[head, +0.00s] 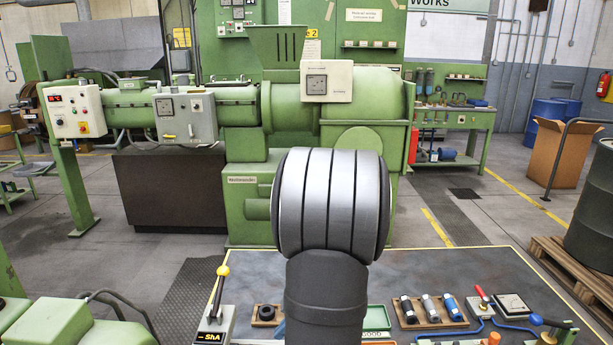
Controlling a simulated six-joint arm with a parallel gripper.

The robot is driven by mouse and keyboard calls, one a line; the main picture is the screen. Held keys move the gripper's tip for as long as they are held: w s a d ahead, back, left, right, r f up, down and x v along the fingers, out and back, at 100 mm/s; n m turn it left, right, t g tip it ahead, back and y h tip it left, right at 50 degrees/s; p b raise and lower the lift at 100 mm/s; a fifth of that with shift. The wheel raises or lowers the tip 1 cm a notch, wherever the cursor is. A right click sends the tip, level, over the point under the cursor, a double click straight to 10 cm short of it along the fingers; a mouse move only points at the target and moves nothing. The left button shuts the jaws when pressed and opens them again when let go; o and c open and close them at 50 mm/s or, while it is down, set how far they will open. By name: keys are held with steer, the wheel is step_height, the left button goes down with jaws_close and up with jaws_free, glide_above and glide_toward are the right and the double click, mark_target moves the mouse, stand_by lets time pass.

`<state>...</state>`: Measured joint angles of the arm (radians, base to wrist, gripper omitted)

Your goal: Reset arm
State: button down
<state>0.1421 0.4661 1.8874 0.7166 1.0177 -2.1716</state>
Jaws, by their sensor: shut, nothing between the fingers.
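My own arm rises in the middle of the head view, a dark link with a silver banded joint on top. My gripper does not show; the arm may hide it. The arm stands in front of a dark-topped work table (440,270) with a yellow edge. It hides the middle of the table and part of what lies there.
On the table, a yellow-knobbed lever (218,290) and black rings (267,312) lie left of the arm. A wooden rack of cylinders (430,309), a red-handled lever (483,297) and a square panel (511,306) are right. A green extruder (340,110) stands behind.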

steer(key=shift+f, duration=0.1)
steer(key=x, duration=0.5)
steer(key=d+x, duration=0.1)
steer(key=x, duration=0.1)
steer(key=shift+a+f, duration=0.1)
steer(key=shift+f, duration=0.55)
steer(key=shift+a+f, duration=0.2)
steer(key=shift+a, duration=0.4)
steer(key=shift+d, duration=0.1)
